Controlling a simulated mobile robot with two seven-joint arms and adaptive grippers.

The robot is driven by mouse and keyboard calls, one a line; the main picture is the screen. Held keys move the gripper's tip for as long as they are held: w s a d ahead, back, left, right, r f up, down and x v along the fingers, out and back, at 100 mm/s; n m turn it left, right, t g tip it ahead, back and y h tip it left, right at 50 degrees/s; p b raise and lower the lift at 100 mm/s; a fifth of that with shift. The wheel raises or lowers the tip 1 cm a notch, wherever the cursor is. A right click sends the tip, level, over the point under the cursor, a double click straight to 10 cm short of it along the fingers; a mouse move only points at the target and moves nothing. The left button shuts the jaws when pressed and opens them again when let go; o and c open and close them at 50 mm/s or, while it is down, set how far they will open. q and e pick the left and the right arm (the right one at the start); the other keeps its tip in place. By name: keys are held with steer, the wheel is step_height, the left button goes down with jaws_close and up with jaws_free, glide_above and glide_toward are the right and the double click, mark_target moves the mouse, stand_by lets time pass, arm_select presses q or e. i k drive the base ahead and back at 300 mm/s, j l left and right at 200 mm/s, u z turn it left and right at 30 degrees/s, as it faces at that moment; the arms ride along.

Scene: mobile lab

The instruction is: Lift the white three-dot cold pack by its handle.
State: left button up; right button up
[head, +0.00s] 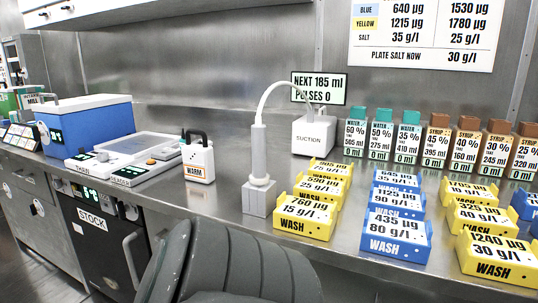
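A small white pack (198,163) with a dark handle (195,136) on top stands upright on the steel counter, left of centre. Its front label reads "WARM", and small marks above the label are too small to count. I see no other white pack with a handle on the counter, and none labelled cold. Neither of my grippers shows in the head view.
A white thermal device (110,176) and a blue box (88,122) stand left of the pack. A suction unit (312,137) and its post (259,170) are to the right, beyond them yellow and blue wash trays (305,222). A dark green chair (225,268) stands before the counter.

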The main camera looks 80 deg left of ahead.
mark_target(197, 159)
steer(key=u, duration=3)
